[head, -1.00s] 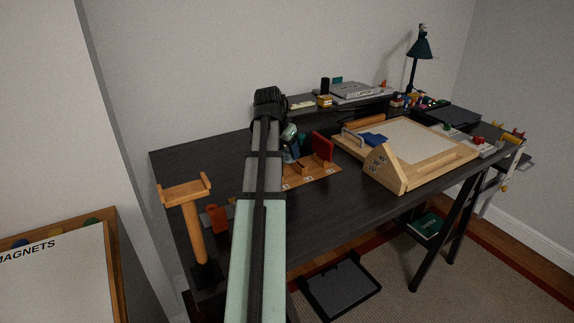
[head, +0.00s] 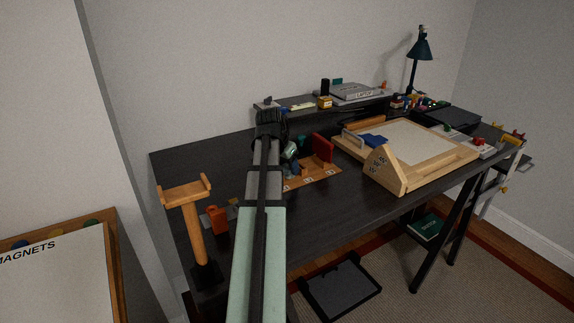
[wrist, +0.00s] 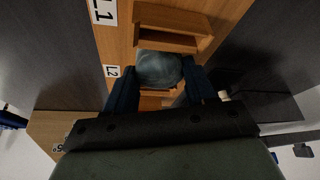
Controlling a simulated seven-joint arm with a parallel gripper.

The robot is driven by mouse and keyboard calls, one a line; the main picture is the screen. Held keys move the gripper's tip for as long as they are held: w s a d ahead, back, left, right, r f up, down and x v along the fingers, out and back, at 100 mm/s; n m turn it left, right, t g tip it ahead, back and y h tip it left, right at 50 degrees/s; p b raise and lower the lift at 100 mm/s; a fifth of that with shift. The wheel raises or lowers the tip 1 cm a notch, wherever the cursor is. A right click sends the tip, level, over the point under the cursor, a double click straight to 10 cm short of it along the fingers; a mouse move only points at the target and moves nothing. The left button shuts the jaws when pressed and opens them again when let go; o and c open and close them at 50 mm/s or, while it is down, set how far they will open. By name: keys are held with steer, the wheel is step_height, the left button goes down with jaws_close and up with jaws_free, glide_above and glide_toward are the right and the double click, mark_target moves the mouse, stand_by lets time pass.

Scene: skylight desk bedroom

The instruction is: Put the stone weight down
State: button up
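The stone weight (wrist: 158,70) is a rounded grey-blue lump between the two dark blue fingers of my gripper (wrist: 160,88) in the wrist view. The fingers meet it on both sides. Behind it is a wooden board (wrist: 115,40) with raised wooden blocks and labels L1 and L2. In the head view my gripper (head: 290,152) is low over the left part of this board (head: 322,176), mostly hidden behind my arm. Whether the stone touches the board cannot be told.
An upright red piece (head: 323,147) stands on the board, close right of my gripper. A slanted wooden drawing board (head: 415,140) is further right. A raised shelf (head: 350,104) runs behind. A wooden T-shaped stand (head: 190,195) is at left. The dark desk (head: 205,155) is clear at back left.

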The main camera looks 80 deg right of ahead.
steer(key=shift+o, duration=0.8)
steer(key=shift+r, duration=0.1)
steer(key=v, duration=1.2)
